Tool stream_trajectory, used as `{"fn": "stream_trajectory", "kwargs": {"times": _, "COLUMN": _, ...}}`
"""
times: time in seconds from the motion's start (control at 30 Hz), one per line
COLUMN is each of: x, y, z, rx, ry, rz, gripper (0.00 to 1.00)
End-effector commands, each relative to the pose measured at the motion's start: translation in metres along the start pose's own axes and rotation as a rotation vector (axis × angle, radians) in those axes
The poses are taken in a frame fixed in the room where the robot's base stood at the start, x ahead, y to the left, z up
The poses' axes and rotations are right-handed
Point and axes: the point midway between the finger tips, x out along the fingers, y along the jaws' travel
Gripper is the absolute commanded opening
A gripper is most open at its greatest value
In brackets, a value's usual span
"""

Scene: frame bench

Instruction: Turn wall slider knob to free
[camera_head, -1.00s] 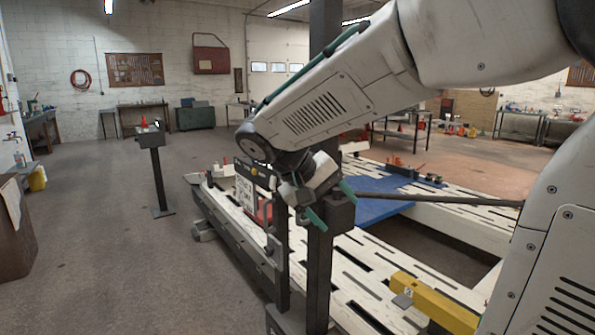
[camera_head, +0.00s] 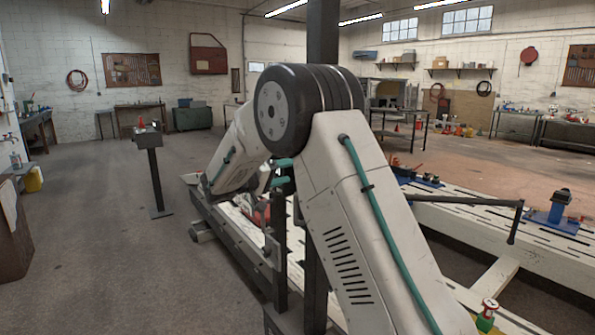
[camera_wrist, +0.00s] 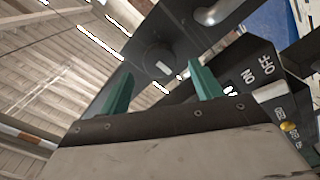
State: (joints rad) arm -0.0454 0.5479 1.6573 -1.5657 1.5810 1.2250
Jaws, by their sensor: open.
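In the wrist view, a dark round knob (camera_wrist: 160,61) with a white mark sits on a dark plate (camera_wrist: 130,60). I cannot read any "free" label by it. My gripper (camera_wrist: 160,72) is open, with its green fingers apart on either side of the knob in the picture. I cannot tell how much gap is left, and nothing is held. In the head view, my gripper (camera_head: 281,173) is mostly hidden behind my arm, beside the dark upright; the knob is not visible there.
A dark box (camera_wrist: 262,75) with ON and OFF lettering and a small yellow button (camera_wrist: 289,127) is close to the right finger. A white slotted bench (camera_head: 470,213) extends right, with a dark bar (camera_head: 465,201) over it. A post with a box (camera_head: 148,135) stands left; the floor there is clear.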

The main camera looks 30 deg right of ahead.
Motion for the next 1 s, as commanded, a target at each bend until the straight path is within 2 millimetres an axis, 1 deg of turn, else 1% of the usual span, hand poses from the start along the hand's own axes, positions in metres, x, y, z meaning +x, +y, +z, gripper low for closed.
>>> {"fn": "stream_trajectory", "kwargs": {"times": 0.03, "x": 0.009, "y": 0.0, "z": 0.0, "rx": 0.0, "ry": -0.002, "rz": 0.001, "gripper": 0.65}}
{"fn": "stream_trajectory", "kwargs": {"times": 0.1, "x": 0.02, "y": 0.0, "z": 0.001, "rx": -0.001, "ry": -0.003, "rz": 0.001, "gripper": 0.65}}
{"fn": "stream_trajectory", "kwargs": {"times": 0.23, "x": 0.036, "y": 0.0, "z": 0.001, "rx": -0.001, "ry": -0.002, "rz": 0.0, "gripper": 0.65}}
{"fn": "stream_trajectory", "kwargs": {"times": 0.4, "x": 0.043, "y": 0.0, "z": 0.001, "rx": -0.002, "ry": -0.001, "rz": -0.001, "gripper": 0.65}}
{"fn": "stream_trajectory", "kwargs": {"times": 0.6, "x": 0.043, "y": 0.0, "z": 0.001, "rx": -0.002, "ry": -0.001, "rz": -0.001, "gripper": 0.65}}
{"fn": "stream_trajectory", "kwargs": {"times": 0.63, "x": 0.043, "y": 0.0, "z": 0.001, "rx": -0.002, "ry": -0.001, "rz": -0.001, "gripper": 0.62}}
{"fn": "stream_trajectory", "kwargs": {"times": 0.67, "x": 0.043, "y": 0.0, "z": 0.001, "rx": -0.002, "ry": -0.001, "rz": -0.001, "gripper": 0.53}}
{"fn": "stream_trajectory", "kwargs": {"times": 0.7, "x": 0.043, "y": 0.0, "z": 0.001, "rx": -0.002, "ry": -0.001, "rz": -0.001, "gripper": 0.42}}
{"fn": "stream_trajectory", "kwargs": {"times": 0.77, "x": 0.043, "y": 0.0, "z": 0.001, "rx": -0.002, "ry": -0.001, "rz": -0.002, "gripper": 0.26}}
{"fn": "stream_trajectory", "kwargs": {"times": 0.8, "x": 0.043, "y": 0.0, "z": 0.001, "rx": -0.002, "ry": -0.001, "rz": -0.002, "gripper": 0.2}}
{"fn": "stream_trajectory", "kwargs": {"times": 1.0, "x": 0.043, "y": 0.0, "z": 0.001, "rx": -0.008, "ry": -0.001, "rz": -0.002, "gripper": 0.2}}
